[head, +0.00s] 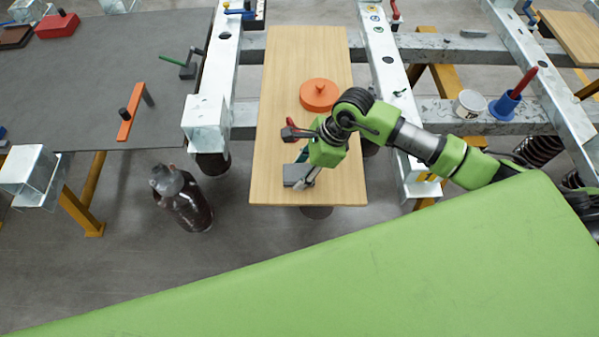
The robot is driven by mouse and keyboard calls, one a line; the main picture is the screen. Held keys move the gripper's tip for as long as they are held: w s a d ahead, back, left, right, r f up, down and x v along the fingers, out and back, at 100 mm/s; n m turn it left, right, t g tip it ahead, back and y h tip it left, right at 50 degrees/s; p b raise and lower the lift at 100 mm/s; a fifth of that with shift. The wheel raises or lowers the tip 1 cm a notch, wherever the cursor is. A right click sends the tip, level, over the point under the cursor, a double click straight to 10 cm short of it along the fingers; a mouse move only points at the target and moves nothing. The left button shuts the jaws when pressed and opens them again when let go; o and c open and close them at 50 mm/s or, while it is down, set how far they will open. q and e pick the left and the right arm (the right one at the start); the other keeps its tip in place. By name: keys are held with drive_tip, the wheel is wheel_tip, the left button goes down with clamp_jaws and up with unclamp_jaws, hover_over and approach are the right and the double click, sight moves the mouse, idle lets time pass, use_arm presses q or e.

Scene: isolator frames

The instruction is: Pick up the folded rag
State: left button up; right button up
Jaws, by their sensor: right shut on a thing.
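The folded rag (295,174) is a small grey-blue flat piece near the front edge of the light wooden board (345,195). My right gripper (304,181) is over it, coming in from the right on its green and black arm. The gripper is shut on the rag at its right side. The gripper body hides part of the contact, and I cannot tell whether the rag is lifted off the board. My left gripper is not in view.
An orange round lidded object (319,95) stands farther back on the board. A small red-handled item (291,131) is close to the gripper. Metal frame beams (219,70) flank the board. A dark bottle-like object (183,199) is at left, a blue holder (505,104) at right.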

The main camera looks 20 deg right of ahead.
sight(296, 171)
drive_tip(key=shift+w+r, duration=0.1)
drive_tip(key=shift+r, duration=0.4)
wheel_tip(296, 171, up, 2)
drive_tip(key=shift+r, duration=0.1)
drive_tip(key=s+a+r+b, duration=0.2)
drive_tip(key=s+r, duration=0.7)
drive_tip(key=s, duration=0.5)
drive_tip(key=shift+a+r+b, duration=0.4)
drive_tip(key=shift+b, duration=0.05)
drive_tip(key=shift+o, duration=0.2)
